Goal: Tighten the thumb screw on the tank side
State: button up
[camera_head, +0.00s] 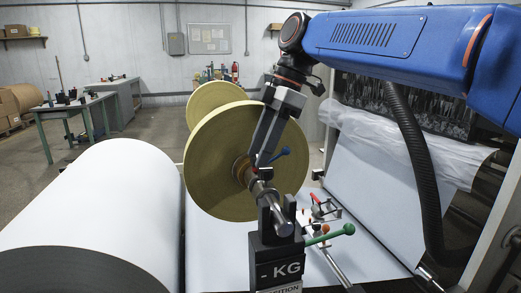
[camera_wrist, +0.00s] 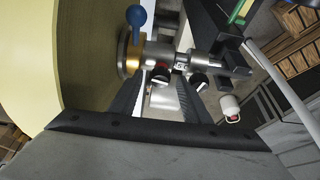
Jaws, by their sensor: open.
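My gripper (camera_wrist: 162,84) is open, its two dark fingers reaching toward the metal shaft (camera_wrist: 213,64) beside the yellowish roll. Two small dark knobs, possibly thumb screws, sit on the shaft's underside in the wrist view. One knob (camera_wrist: 163,74) has a red part and appears between the fingertips; the other knob (camera_wrist: 199,80) is just past the right finger. I cannot tell which is on the tank side, or whether a finger touches one. In the head view my gripper (camera_head: 261,158) is at the shaft (camera_head: 270,208), in front of the roll, and hides the knobs.
The yellowish roll (camera_head: 213,175) is close beside my gripper. A blue-knobbed lever (camera_wrist: 137,17) sticks out by the roll's hub. A black stand (camera_head: 275,262) with a green-handled lever (camera_head: 335,233) supports the shaft end. A large white roll (camera_head: 100,205) lies at left.

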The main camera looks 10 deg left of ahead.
jog(key=c, duration=1)
jog(key=shift+c, duration=0.2)
jog(key=shift+m, duration=0.4)
jog(key=m+t, duration=0.1)
jog(key=m, duration=0.3)
jog(key=shift+s+t+y, duration=0.2)
jog(key=shift+t+y, duration=0.1)
jog(key=shift+t, duration=0.1)
jog(key=m+t, duration=0.1)
jog(key=m, duration=0.3)
jog(key=shift+s+t, duration=0.15)
jog(key=shift+t, duration=0.25)
jog(key=m+t+h, duration=0.1)
jog(key=m, duration=0.3)
jog(key=m+t+h, duration=0.1)
jog(key=m, duration=0.3)
jog(key=shift+s+a, duration=0.1)
jog(key=shift+a, duration=0.05)
jog(key=shift+m, duration=0.3)
